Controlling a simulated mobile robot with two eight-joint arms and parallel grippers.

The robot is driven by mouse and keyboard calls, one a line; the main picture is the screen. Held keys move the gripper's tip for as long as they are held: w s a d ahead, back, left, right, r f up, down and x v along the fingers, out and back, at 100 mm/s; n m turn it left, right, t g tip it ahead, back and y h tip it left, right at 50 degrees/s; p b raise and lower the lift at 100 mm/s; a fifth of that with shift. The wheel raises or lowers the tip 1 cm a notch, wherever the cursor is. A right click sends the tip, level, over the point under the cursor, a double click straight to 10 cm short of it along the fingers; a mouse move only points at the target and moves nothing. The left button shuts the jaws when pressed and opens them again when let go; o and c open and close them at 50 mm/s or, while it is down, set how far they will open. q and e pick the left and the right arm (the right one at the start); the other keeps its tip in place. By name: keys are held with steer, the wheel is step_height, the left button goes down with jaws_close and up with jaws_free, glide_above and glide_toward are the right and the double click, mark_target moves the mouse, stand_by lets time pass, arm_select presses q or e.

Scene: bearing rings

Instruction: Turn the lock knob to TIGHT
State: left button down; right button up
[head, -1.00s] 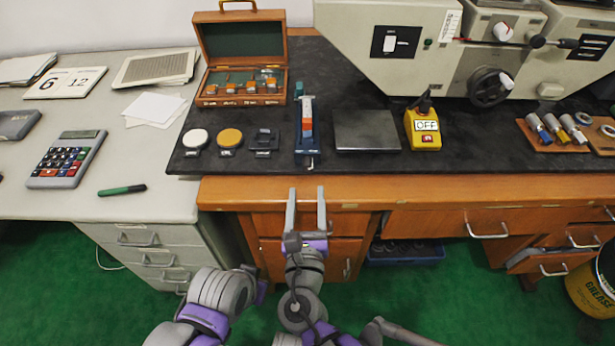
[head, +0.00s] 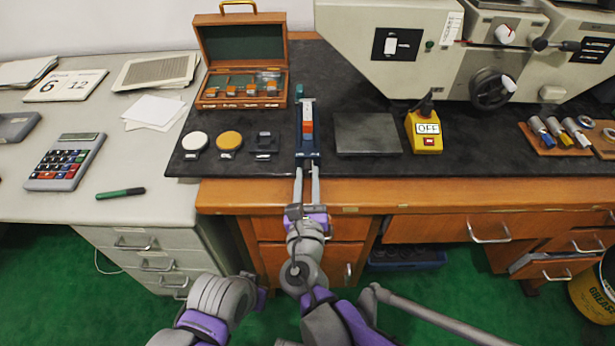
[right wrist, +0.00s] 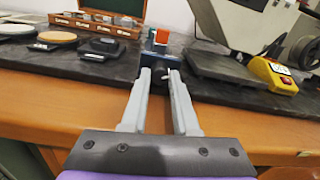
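A narrow blue fixture (head: 308,135) with an orange-red block stands near the bench's front edge in the head view. My right gripper (head: 307,168) reaches up to its near end, its fingers apart. In the right wrist view, my right gripper (right wrist: 159,78) is open, with the blue fixture (right wrist: 158,52) just beyond the fingertips. No TIGHT marking is legible, so I cannot read the lock knob's setting.
A large machine (head: 385,45) overhangs the back.

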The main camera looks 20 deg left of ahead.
jaws_close()
steer(key=shift+r+m+p, duration=0.1)
steer(key=shift+m+p, duration=0.25)
steer(key=shift+m, duration=1.65)
steer(key=o, duration=0.7)
jaws_free()
steer(key=shift+o, duration=0.2)
